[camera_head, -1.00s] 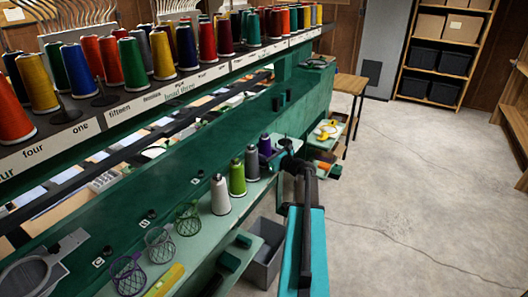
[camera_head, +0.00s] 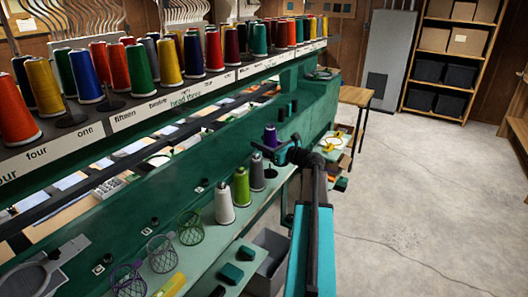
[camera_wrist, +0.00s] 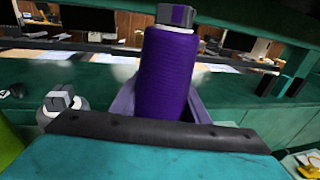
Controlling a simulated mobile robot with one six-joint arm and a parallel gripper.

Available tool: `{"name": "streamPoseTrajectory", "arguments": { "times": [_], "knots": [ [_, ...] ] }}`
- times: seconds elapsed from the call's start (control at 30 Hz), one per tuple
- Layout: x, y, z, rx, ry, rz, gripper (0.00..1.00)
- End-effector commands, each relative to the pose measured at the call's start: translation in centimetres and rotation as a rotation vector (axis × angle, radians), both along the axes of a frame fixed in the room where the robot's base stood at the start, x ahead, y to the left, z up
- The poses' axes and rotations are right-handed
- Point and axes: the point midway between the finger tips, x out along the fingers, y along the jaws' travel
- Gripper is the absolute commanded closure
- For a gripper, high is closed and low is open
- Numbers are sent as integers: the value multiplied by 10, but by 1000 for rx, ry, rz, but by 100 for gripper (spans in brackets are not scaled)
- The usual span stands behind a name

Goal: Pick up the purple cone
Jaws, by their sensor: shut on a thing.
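The purple cone (camera_head: 270,137) is upright at my gripper (camera_head: 268,151), which is shut on it. In the head view it sits higher than the neighbouring cones, and the gripper hides its lower part. The wrist view shows the purple cone (camera_wrist: 167,78) large and upright, with a grey and purple top. Its base is hidden behind the dark front edge of my gripper. A paler purple angular shape shows around its lower sides; I cannot tell what it is.
Grey (camera_head: 256,172), green (camera_head: 241,187) and white (camera_head: 223,203) cones stand in a row on the pale green shelf (camera_head: 203,250). Wire baskets (camera_head: 190,228) stand nearer. Many thread cones line the rack above. The floor (camera_head: 410,205) at right is clear.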

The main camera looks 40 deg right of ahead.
Motion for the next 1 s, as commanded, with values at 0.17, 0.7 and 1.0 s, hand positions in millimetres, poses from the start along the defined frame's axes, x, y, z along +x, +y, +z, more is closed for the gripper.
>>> {"name": "streamPoseTrajectory", "arguments": {
  "times": [0.17,0.7,1.0],
  "knots": [
    [0,0,13,0,-1,0,84],
    [0,0,18,0,-1,0,84],
    [0,0,18,1,-1,0,84]
  ]
}}
